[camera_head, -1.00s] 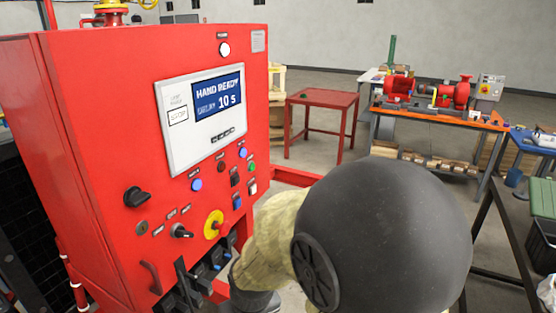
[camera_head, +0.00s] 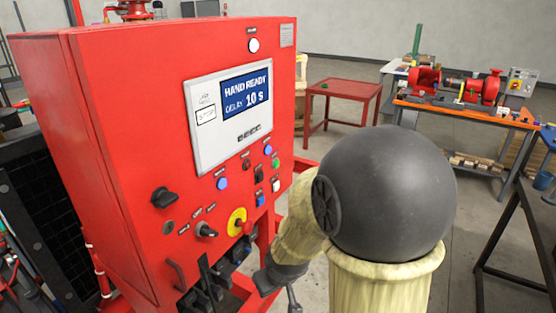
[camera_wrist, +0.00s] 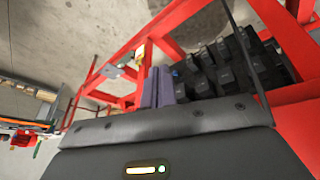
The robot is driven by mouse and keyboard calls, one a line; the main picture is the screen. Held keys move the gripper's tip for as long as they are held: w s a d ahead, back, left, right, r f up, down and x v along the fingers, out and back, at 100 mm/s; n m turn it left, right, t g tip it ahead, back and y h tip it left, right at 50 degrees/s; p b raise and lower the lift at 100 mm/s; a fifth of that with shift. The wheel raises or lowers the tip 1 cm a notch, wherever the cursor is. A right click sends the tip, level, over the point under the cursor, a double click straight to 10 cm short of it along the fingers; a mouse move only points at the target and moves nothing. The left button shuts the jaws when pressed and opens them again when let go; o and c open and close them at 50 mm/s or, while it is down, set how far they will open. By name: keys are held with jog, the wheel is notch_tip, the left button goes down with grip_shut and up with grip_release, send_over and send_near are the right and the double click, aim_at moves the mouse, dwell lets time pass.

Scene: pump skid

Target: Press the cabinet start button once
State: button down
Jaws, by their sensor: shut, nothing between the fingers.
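The red cabinet (camera_head: 110,130) fills the left half of the head view. Its screen (camera_head: 245,98) reads "HAND READY" and "DELAY 10 S". A green button (camera_head: 276,163) sits at the panel's right, below a small blue button (camera_head: 268,150). Labels are too small to read, so I cannot tell which button is start. My gripper (camera_head: 293,302) is low in front of the cabinet's lower right, apart from the buttons and partly hidden by my arm. In the wrist view its fingers (camera_wrist: 157,87) are together and empty, with no button visible there.
A yellow ring with a red knob (camera_head: 237,221), a black rotary switch (camera_head: 163,197) and a handle (camera_head: 176,274) stand out from the panel. Black blocks (camera_wrist: 235,62) and red frame bars show in the wrist view. A red table (camera_head: 342,90) stands behind.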

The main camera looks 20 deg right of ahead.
aim_at(276, 164)
jog(key=w+d+r+n+t+p, duration=0.3)
jog(key=w+d+r+t+p, duration=0.15)
jog(key=w, duration=0.25)
jog(key=w+d+r+n+t+p, duration=0.25)
jog(key=w+d, duration=0.25)
jog(key=w, duration=0.3)
jog(key=w+d+r+t+h+p, duration=0.1)
jog(key=d+r+t+h+p, duration=0.1)
jog(key=d+r+t+p, duration=0.3)
jog(key=d+r+n+t, duration=0.1)
jog(key=d+r, duration=0.2)
jog(key=shift+d+r+t, duration=0.15)
jog(key=shift+d+t, duration=0.1)
jog(key=shift+t, duration=0.15)
jog(key=shift+w+a, duration=0.1)
jog(key=w+a, duration=0.5)
jog(key=w, duration=0.1)
jog(key=shift+w+p, duration=0.35)
jog(key=shift+p, duration=0.05)
jog(key=shift+w+a, duration=0.1)
jog(key=shift+a, duration=0.05)
dwell(0.4)
jog(key=shift+w+a+b, duration=0.25)
jog(key=shift+b, duration=0.15)
